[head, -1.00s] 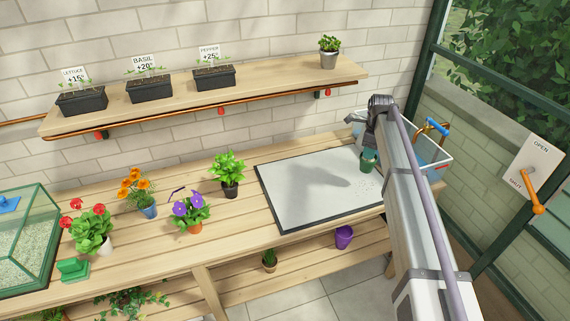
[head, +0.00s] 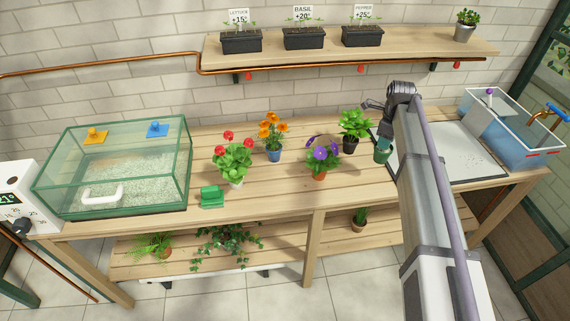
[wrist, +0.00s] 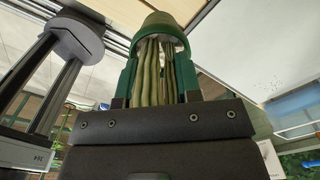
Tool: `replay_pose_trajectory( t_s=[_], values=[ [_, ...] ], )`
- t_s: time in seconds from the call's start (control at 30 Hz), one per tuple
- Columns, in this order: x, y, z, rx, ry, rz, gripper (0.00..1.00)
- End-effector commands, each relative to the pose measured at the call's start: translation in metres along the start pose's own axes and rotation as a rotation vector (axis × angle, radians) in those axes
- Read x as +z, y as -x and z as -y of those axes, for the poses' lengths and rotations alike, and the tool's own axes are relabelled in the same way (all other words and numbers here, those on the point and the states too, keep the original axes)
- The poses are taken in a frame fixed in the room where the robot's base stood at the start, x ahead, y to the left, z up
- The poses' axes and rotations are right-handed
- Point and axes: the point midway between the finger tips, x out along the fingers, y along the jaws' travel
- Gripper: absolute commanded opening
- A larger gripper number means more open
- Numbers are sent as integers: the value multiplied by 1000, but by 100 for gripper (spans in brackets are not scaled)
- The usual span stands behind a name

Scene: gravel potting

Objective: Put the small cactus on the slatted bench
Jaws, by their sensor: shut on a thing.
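My gripper (wrist: 160,82) points down and is shut on what looks like the small cactus (wrist: 150,72). Ribbed green stems show between its green fingers in the wrist view, with an olive-brown rounded part beyond the tips. In the head view the dark green fingertips (head: 382,150) are near the left edge of the grey mat, and most of the cactus is hidden. The slatted bench (head: 265,185) spans the picture, with its bare slats left of the mat.
Potted plants with red (head: 232,158), orange (head: 273,135) and purple flowers (head: 320,157) and a leafy plant (head: 354,128) stand left of my gripper. A glass tank (head: 115,170) is far left, a water tub (head: 515,135) right. Bare slats lie along the front.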

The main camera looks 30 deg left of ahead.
Motion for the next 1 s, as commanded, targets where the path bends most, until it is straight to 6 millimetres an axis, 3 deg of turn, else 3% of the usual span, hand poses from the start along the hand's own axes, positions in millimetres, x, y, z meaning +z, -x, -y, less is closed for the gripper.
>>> replay_pose_trajectory(
  t_s=[0.17,0.4,0.57,0.77,1.0],
  values=[
    [0,-9,0,0,1,0,2],
    [0,-66,0,0,1,0,2],
    [0,-66,0,0,1,0,2],
    [0,-104,0,0,1,0,2],
    [0,-100,0,0,1,0,0]
  ],
)
